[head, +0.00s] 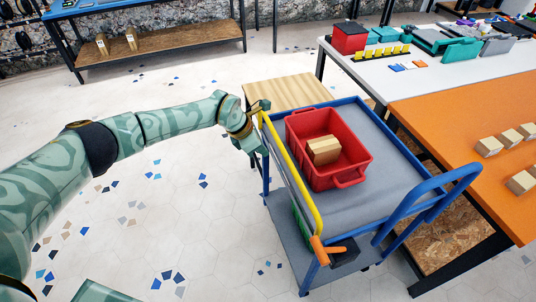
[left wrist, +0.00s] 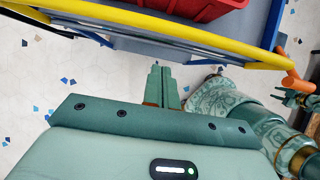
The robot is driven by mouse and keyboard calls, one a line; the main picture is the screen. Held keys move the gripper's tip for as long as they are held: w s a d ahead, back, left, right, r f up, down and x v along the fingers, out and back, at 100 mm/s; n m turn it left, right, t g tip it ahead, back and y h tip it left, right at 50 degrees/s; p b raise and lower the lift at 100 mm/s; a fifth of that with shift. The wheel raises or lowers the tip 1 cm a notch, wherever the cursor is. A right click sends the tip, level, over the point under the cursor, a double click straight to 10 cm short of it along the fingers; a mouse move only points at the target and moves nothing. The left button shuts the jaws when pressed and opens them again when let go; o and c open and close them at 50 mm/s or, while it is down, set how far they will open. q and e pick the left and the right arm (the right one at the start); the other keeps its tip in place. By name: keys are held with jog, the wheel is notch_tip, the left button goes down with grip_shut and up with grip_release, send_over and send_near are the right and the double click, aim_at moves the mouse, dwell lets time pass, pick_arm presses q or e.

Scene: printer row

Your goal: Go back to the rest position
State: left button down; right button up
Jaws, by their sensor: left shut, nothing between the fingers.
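My left arm reaches in from the left in the head view. Its gripper (head: 254,148) is beside the left side of a blue trolley (head: 385,188), by the yellow rail (head: 291,172). In the left wrist view the teal fingers of this gripper (left wrist: 161,72) are together with nothing between them, in front of the trolley's side. I cannot tell whether they touch it. A small teal hand-like part (left wrist: 292,97) shows at the right edge of the left wrist view, perhaps my right gripper; its jaws are too small to read.
A red crate (head: 337,178) with a cardboard box (head: 323,151) stands on the trolley. An orange handle (head: 323,250) sticks out at its near end. An orange table (head: 440,110) with boxes and a white table (head: 375,75) stand at the right. The tiled floor at the left is clear.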

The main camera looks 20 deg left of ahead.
pick_arm(q)
jog(key=w+d+r+n+t+h, duration=0.2)
jog(key=w+r+n+t+h, duration=0.45)
jog(key=r+n, duration=0.5)
jog(key=s+a+f+n+t+y, duration=0.15)
jog(key=a+f+n+y, duration=0.25)
jog(key=f+n, duration=0.5)
jog(key=a+f+n+t+y, duration=0.25)
jog(key=a+f+n, duration=0.25)
jog(key=f+n, duration=0.4)
jog(key=s+a+f+n+g+y, duration=0.25)
jog(key=s+f+n, duration=0.25)
jog(key=s+f, duration=0.6)
jog(key=s+a+f+n+g+y, duration=0.2)
jog(key=s+f+n+g, duration=0.2)
jog(key=s+f, duration=0.65)
jog(key=s+d+f+n+g, duration=0.1)
jog(key=s+f+g, duration=0.1)
jog(key=s, duration=1.1)
jog(key=s+d+f+n+g, duration=0.1)
jog(key=s+f, duration=0.4)
jog(key=s, duration=0.8)
jog(key=s+d+f+n+g, duration=0.1)
jog(key=s+f+n+g, duration=0.2)
jog(key=s, duration=1)
jog(key=shift+s+f, duration=0.2)
jog(key=shift+s, duration=0.15)
